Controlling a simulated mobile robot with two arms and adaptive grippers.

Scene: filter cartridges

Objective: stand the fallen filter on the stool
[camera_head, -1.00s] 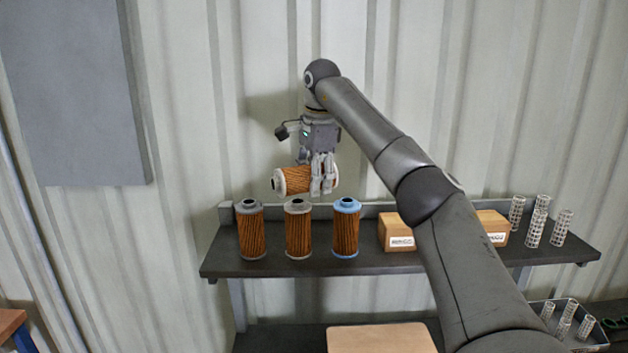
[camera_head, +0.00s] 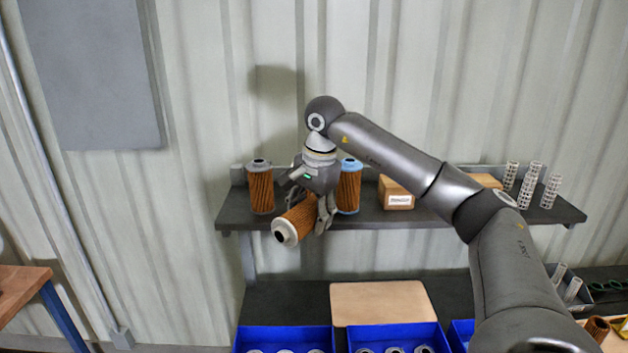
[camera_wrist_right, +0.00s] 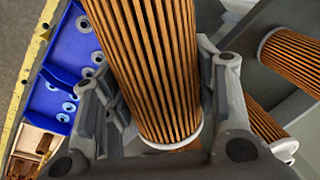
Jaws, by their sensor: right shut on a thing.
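My right gripper (camera_head: 317,213) is shut on a filter (camera_head: 298,218) with orange-brown pleats and white end caps. It holds the filter lying over, tilted, in front of the upper shelf, with one white end facing down and left. In the right wrist view the filter's pleated side (camera_wrist_right: 150,65) fills the middle between the fingers (camera_wrist_right: 165,120). A light wooden top (camera_head: 380,302), perhaps the stool's seat, is lower down and to the right; its legs are not visible. My left gripper is not in view.
The dark shelf (camera_head: 400,217) holds a grey-capped filter (camera_head: 261,190), a blue-capped filter (camera_head: 349,190), boxes (camera_head: 396,194) and white mesh tubes (camera_head: 529,185). The gripper hides most of the space between those filters. Blue bins (camera_head: 285,338) stand in front of the wooden top, which is bare.

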